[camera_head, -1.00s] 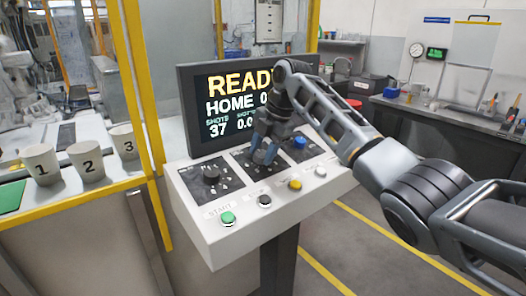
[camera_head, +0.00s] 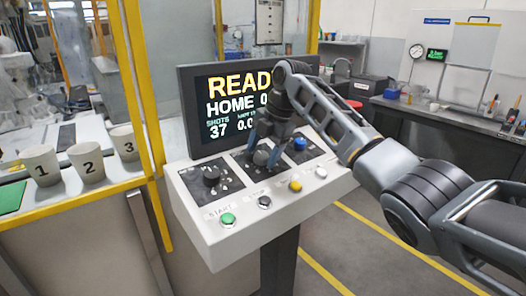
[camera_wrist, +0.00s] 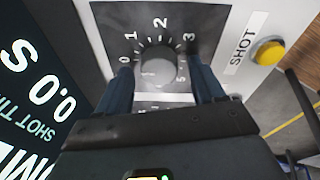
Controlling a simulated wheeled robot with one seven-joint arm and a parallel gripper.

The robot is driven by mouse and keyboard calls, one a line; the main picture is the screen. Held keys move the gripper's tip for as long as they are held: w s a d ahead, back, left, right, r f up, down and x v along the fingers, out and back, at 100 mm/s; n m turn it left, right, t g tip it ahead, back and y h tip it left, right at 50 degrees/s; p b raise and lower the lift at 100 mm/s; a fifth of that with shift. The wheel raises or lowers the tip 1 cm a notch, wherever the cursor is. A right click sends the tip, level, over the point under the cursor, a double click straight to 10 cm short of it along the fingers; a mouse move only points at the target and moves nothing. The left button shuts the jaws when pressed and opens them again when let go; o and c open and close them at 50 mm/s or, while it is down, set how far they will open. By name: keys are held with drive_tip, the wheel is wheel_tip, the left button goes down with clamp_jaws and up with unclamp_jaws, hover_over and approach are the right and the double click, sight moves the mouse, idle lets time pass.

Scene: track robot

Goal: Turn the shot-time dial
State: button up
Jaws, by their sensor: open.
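The shot-time dial is the grey middle knob (camera_head: 262,158) on the white console. In the wrist view the grey dial (camera_wrist: 158,70) sits on a dark plate with a numbered scale, of which 0, 1, 2, 3 and 5 can be read. My gripper (camera_head: 264,156) is open over it, one finger on each side. In the wrist view my gripper (camera_wrist: 159,72) shows gaps between its fingers and the dial. I cannot tell where the dial points. The screen (camera_wrist: 38,100) shows 0.0 beside the shot-time label.
A black knob (camera_head: 211,176) and a blue knob (camera_head: 300,144) flank the dial. Along the console's (camera_head: 240,238) front are a green button (camera_head: 228,218), a black button (camera_head: 264,202), a yellow button (camera_head: 295,186) and a white button (camera_head: 321,172). The screen (camera_head: 228,110) stands close behind.

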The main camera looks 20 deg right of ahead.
drive_tip(key=b+v, duration=0.1)
drive_tip(key=v, duration=0.6)
drive_tip(key=shift+r, duration=0.4)
drive_tip(key=shift+s+d, duration=0.1)
drive_tip(key=shift+s, duration=0.05)
